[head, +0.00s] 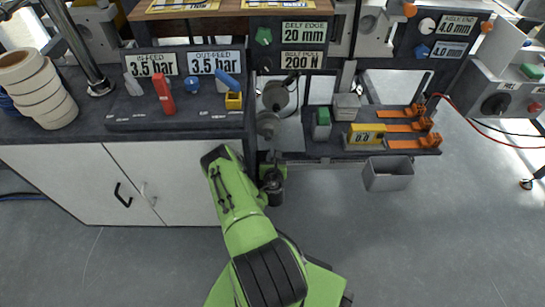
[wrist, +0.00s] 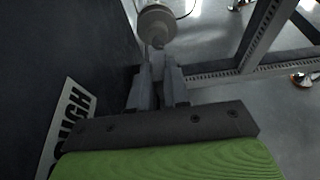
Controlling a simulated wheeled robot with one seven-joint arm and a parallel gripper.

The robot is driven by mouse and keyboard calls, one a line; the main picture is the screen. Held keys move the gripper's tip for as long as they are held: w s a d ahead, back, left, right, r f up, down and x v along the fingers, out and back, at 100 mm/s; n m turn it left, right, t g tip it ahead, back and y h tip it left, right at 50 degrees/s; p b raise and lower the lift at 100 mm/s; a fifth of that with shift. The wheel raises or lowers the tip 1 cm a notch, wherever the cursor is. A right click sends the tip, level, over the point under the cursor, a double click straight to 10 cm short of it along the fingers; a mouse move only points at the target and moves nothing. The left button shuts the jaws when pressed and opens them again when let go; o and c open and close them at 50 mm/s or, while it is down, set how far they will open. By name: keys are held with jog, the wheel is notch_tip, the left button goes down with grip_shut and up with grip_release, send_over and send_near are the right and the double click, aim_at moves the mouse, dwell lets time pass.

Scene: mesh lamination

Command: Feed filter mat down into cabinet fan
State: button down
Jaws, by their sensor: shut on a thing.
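My gripper (head: 271,155) is low in front of the gap beside the white cabinet. In the wrist view its two grey fingers (wrist: 158,85) are close together around a narrow grey piece (wrist: 158,62). This lines up with a pale round-headed part (wrist: 157,22), which shows in the head view as a grey disc (head: 268,123); whether the two are one thing I cannot tell. I cannot make out a filter mat or a cabinet fan in either view.
A dark counter (head: 60,128) over a white cabinet (head: 60,180) stands left of my gripper. A dark panel with a partly hidden label (wrist: 68,120) is close on the left. A shelf with orange clamps (head: 405,127) and a grey bin (head: 388,174) are right.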

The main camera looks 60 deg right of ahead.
jog(key=shift+f, duration=0.55)
jog(key=c, duration=1)
grip_release()
jog(key=shift+a, duration=0.1)
